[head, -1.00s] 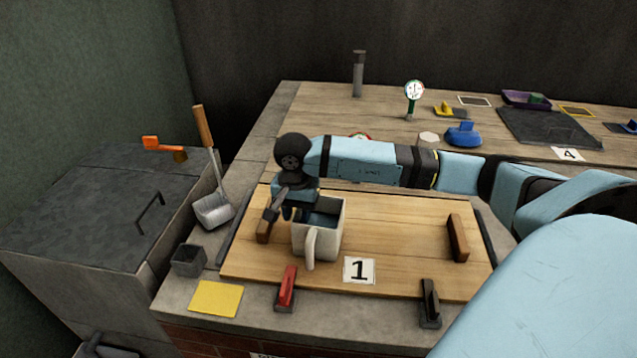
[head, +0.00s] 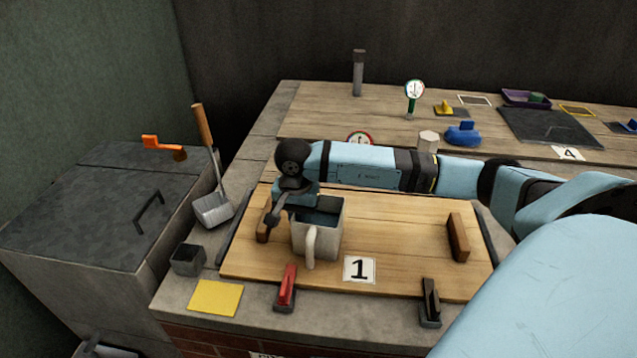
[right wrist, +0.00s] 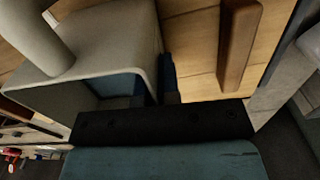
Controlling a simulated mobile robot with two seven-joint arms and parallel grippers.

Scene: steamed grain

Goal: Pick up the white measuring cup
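The white measuring cup (head: 330,240) stands upright on the wooden board (head: 400,275), its handle facing the front edge. My right gripper (head: 297,207) is at the cup's left rim. In the right wrist view, the cup (right wrist: 115,45) fills the upper left. There the fingers of my right gripper (right wrist: 154,88) straddle one cup wall, one inside and one outside. They sit close against the wall and look shut on it. The fingertips are partly hidden by the cup. My left gripper is not in view.
A red clamp (head: 287,287) and a black clamp (head: 430,300) stand at the board's front edge. Wooden handle blocks flank the board, the right one (head: 458,237) clear of the cup. A metal scoop (head: 213,208) leans at the left. The board right of the cup is free.

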